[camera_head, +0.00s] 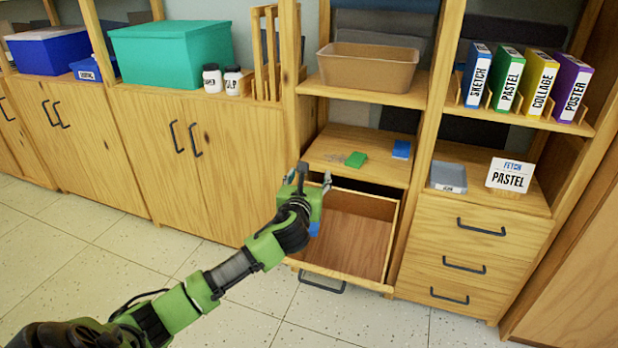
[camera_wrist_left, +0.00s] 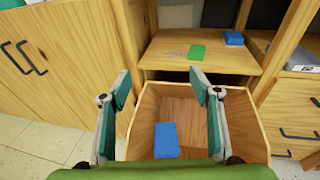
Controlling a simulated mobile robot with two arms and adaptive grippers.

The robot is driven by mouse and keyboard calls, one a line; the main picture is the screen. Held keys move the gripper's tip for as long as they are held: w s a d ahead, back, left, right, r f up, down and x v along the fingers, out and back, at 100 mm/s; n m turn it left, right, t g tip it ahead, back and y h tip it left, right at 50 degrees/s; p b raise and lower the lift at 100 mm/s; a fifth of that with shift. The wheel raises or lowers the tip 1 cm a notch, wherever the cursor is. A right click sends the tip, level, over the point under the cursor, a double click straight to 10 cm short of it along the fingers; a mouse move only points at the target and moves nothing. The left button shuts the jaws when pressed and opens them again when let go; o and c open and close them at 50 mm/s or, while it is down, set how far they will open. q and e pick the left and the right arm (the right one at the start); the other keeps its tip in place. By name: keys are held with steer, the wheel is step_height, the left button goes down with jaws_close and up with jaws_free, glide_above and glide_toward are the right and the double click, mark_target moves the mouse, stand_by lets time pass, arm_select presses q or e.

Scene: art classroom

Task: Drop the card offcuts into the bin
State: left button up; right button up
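My left gripper (camera_head: 312,180) is open and empty above the left part of an open wooden drawer (camera_head: 375,205). Its two fingers stand wide apart in the left wrist view (camera_wrist_left: 162,85). A blue block (camera_wrist_left: 166,140) lies in the drawer below the fingers; only a bit of it (camera_head: 314,229) shows in the head view. A green block (camera_head: 356,159) and another blue block (camera_head: 401,149) lie on the shelf above the drawer. Small grey pieces (camera_head: 335,157) lie left of the green block; I cannot tell what they are. No thing is clearly card offcuts or a labelled bin. My right gripper is out of view.
A tan tub (camera_head: 368,68) stands on the upper shelf. At right are a grey tray (camera_head: 448,177), a "PASTEL" sign (camera_head: 510,176) and several upright boxes. Closed cupboards (camera_head: 165,150) line the left. The tiled floor (camera_head: 385,325) in front is clear.

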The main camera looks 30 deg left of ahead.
arm_select(q)
steer(key=v, duration=1.2)
steer(key=shift+f, duration=0.1)
stand_by(0.8)
